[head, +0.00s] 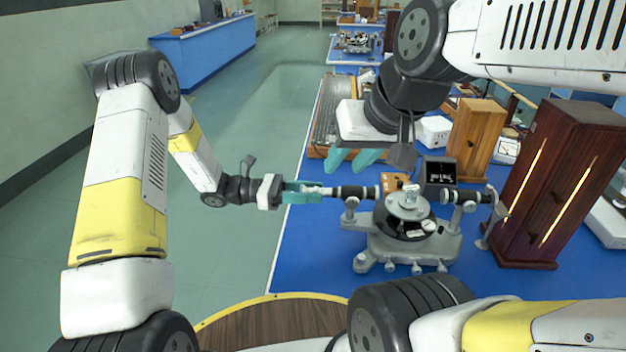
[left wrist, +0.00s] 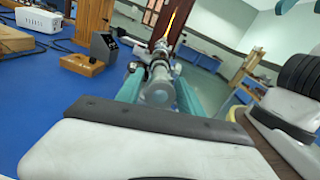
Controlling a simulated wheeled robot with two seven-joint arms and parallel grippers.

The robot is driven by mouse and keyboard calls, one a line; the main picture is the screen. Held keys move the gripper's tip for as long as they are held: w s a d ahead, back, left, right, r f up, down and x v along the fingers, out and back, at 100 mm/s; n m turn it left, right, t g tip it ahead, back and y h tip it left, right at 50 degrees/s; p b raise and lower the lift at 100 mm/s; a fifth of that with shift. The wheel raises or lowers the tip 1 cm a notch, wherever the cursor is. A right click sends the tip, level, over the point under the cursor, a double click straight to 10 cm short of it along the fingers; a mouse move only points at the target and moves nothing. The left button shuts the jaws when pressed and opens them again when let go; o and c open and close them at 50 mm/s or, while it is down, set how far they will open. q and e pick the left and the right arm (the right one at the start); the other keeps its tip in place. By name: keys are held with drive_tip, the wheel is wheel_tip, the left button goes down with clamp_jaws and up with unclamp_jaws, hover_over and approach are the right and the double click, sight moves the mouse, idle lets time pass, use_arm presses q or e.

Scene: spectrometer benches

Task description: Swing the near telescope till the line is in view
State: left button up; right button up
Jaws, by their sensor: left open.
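The spectrometer (head: 408,236) stands on the blue bench with a grey base and a round central table. Its near telescope (head: 354,191), a black tube with a pale eyepiece end, points left toward my left gripper. My left gripper (head: 302,192) is open, its teal fingers around the eyepiece end. In the left wrist view the telescope (left wrist: 157,92) lies between the spread fingers (left wrist: 158,96); contact cannot be told. The other tube (head: 466,196) points right toward a dark wooden cabinet (head: 553,180) with glowing slits. My right gripper (head: 355,159) is open and empty above the bench, behind the telescope.
A small black box with a display (head: 437,172) and a wooden block (head: 396,183) sit behind the spectrometer. A lighter wooden box (head: 477,135) and a white box (head: 433,131) stand farther back. Blue bench (head: 312,246) is bare at the left front.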

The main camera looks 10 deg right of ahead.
use_arm(q)
drive_tip(key=shift+x, duration=1.3)
clamp_jaws()
idle(0.5)
